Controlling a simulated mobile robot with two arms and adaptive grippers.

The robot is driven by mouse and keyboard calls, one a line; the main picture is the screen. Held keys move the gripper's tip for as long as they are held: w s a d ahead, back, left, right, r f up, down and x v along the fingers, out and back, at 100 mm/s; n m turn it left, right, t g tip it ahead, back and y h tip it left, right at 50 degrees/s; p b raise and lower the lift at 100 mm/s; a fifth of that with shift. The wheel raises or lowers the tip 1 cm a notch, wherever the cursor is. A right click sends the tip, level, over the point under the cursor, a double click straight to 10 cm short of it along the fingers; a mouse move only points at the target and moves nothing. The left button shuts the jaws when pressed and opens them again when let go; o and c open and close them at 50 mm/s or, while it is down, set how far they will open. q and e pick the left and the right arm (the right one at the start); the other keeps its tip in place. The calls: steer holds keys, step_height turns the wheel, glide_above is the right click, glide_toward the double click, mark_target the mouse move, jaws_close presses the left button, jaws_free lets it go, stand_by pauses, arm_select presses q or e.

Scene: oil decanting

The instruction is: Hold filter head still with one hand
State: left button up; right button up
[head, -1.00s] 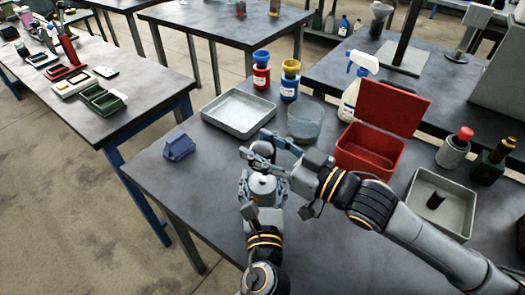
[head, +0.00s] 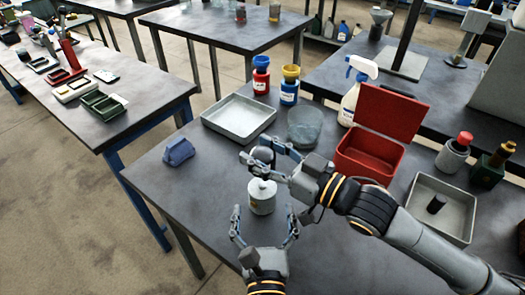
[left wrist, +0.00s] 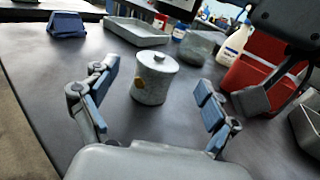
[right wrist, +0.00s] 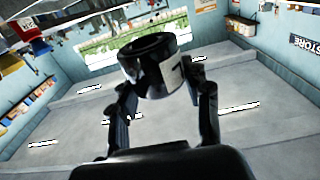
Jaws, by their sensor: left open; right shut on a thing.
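The filter head appears to be the pale grey canister (head: 262,200) with a small top knob, upright on the table. In the left wrist view the canister (left wrist: 154,80) shows a brass fitting on its side. My left gripper (head: 265,226) is open and empty, in front of the canister, its fingers apart from it. In the left wrist view the open fingers (left wrist: 157,88) spread to either side. My right gripper (head: 266,152) is shut on a dark cylinder (right wrist: 152,66) with a ring-shaped end and a pale label, just behind and above the canister.
A shallow grey tray (head: 207,120), a clear bowl (head: 303,128), a blue block (head: 179,152) and an open red box (head: 352,160) stand around the canister. A spray bottle (head: 350,100) is behind.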

arm_select(q)
steer(key=s, duration=0.5)
steer(key=shift+d, duration=0.1)
